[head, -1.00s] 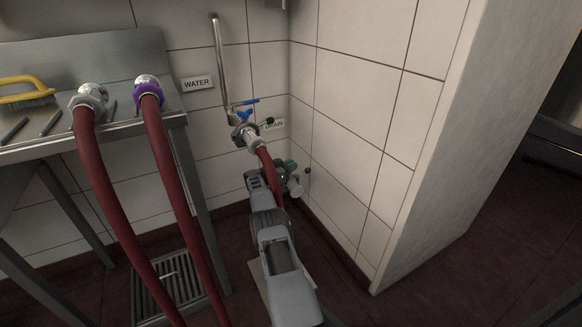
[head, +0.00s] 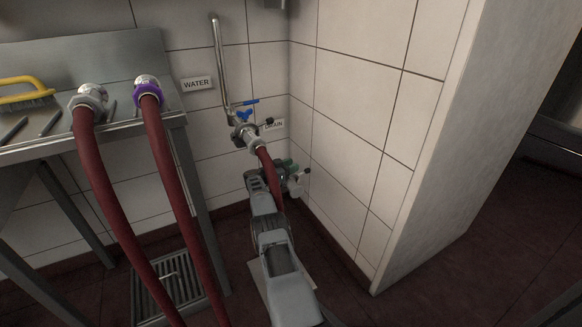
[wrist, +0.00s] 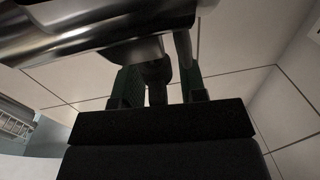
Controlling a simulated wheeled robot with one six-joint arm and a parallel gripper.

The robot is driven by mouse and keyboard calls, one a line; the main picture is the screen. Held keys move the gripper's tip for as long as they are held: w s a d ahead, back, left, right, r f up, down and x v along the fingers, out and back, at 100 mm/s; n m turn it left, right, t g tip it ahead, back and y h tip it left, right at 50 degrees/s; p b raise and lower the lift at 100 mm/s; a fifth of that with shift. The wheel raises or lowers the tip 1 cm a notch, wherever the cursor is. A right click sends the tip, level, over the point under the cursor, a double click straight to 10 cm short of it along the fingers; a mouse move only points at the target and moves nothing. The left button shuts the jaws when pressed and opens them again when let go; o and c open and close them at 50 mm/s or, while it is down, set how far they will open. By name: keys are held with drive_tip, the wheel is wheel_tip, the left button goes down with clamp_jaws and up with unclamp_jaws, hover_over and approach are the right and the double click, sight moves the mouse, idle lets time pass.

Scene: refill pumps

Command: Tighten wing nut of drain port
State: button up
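The blue wing nut (head: 243,115) is small, on the metal fitting by the DRAIN label (head: 274,125). A red hose (head: 267,165) runs down from this fitting. My gripper (head: 288,166), with green fingers, is low in the corner, below and right of the fitting. In the wrist view its two fingers (wrist: 160,93) stand apart. A dark rounded part with a stem (wrist: 156,75) shows between or behind them, with a light gap beside the right finger. I cannot tell whether it touches a finger or what it belongs to. A shiny metal pipe (wrist: 70,35) crosses the upper left.
A blue lever (head: 247,102) and an upright steel pipe (head: 220,60) stand above the fitting. Tiled walls meet close behind and right of my gripper. At left, a steel table (head: 150,123) carries two hose ends and a yellow brush (head: 25,90). A floor grate (head: 175,285) lies below.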

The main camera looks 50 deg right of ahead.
drive_tip(key=shift+w+a+r+p, duration=0.2)
drive_tip(key=shift+a+p, duration=0.2)
drive_tip(key=shift+p, duration=0.15)
drive_tip(key=p+v, duration=0.5)
drive_tip(key=v, duration=0.8)
drive_tip(key=shift+f, duration=0.2)
drive_tip(key=shift+s, duration=0.1)
